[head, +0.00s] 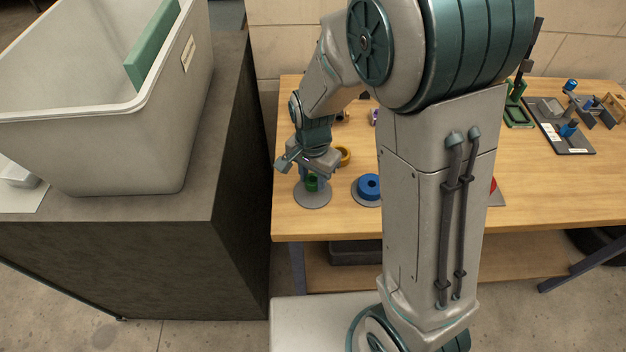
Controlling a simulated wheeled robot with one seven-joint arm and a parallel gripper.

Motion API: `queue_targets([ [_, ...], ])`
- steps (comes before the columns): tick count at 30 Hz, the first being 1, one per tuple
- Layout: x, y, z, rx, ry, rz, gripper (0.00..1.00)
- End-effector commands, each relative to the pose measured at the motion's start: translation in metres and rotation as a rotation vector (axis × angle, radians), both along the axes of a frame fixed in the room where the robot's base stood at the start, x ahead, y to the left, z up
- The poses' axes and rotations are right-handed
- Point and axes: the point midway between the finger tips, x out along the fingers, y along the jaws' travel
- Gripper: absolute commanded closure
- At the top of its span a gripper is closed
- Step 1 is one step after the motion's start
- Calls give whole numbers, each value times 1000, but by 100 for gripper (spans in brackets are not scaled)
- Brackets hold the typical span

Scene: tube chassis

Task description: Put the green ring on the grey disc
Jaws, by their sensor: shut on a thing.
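The green ring (312,184) is small in the head view, at the left front of the wooden table. My gripper (311,175) points down and is shut on the green ring. The ring is over the grey disc (313,201), which lies flat near the table's left front edge. I cannot tell whether the ring touches the disc. My gripper and wrist hide part of the ring and the disc's far side.
A blue ring (369,186) sits on another grey base just right. A yellow ring (344,156) is behind my gripper. My arm hides the table's middle; a red thing (493,185) peeks out beyond it. A large grey bin (90,135) stands on the dark counter at left.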

Motion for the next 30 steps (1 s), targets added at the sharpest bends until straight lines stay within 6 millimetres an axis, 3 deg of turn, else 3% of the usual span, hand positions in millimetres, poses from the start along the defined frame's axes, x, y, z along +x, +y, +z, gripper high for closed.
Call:
queue_targets([
  [5,-1,0,-19,-2,3,-1,89],
  [17,0,0,-25,0,0,0,89],
  [18,0,0,-25,0,0,0,61],
  [20,0,0,-24,0,0,0,45],
  [30,0,0,-21,0,0,0,45],
])
